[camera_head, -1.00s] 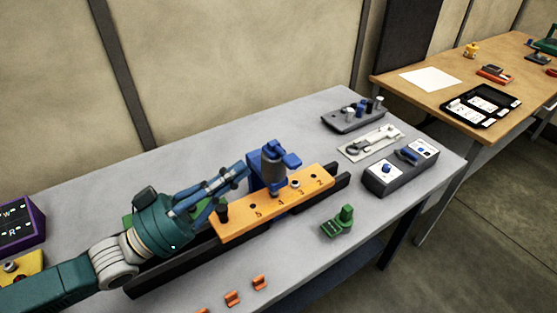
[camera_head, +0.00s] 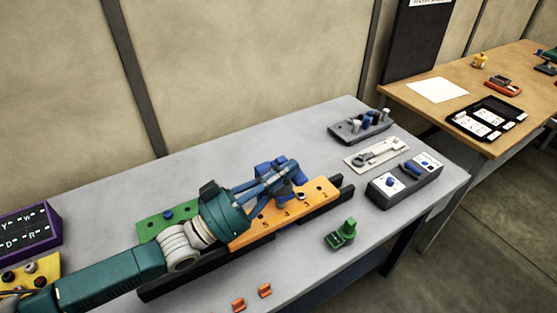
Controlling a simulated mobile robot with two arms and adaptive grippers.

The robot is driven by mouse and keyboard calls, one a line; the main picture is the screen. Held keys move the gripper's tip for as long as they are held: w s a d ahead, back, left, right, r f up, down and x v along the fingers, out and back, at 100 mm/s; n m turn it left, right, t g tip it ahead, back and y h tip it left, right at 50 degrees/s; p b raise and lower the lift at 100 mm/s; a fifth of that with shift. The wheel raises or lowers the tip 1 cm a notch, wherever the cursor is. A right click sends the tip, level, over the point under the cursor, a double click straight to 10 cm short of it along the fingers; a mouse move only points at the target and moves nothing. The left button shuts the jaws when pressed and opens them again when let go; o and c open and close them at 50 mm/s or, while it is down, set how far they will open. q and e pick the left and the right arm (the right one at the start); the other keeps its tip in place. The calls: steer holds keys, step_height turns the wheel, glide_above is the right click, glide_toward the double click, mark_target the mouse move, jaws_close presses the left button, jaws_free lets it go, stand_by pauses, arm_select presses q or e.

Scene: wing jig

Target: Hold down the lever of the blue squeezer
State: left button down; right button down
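The blue squeezer (camera_head: 266,169) stands at the back edge of the orange numbered bar (camera_head: 318,191) on the grey table. My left gripper (camera_head: 291,166) reaches over it from the left, its fingers across the squeezer's top where the lever sits. The fingers and the arm hide much of the squeezer. I cannot tell whether the fingers touch the lever, how far the lever is down, or how far open the fingers are. My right gripper is not in view.
A green plate (camera_head: 153,226) lies behind my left arm. A green fixture (camera_head: 341,235) and orange clips (camera_head: 264,290) stand in front of the bar. A grey control box (camera_head: 405,182) and a grey peg block (camera_head: 360,129) are at the right.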

mark_target(293, 183)
arm_select(q)
steer(key=shift+f, duration=0.55)
steer(key=f+m+b, duration=0.1)
steer(key=m+g+b, duration=0.1)
steer(key=m+b, duration=0.1)
steer(key=f+m+g+h+b, duration=0.1)
steer(key=shift+s+f+m+b, duration=0.25)
steer(key=shift+f+m+b, duration=0.1)
steer(key=shift+m, duration=0.05)
steer(key=shift+f+m+g+b, duration=0.15)
steer(key=shift+m+g+b, duration=0.15)
steer(key=shift+m, duration=0.5)
stand_by(0.8)
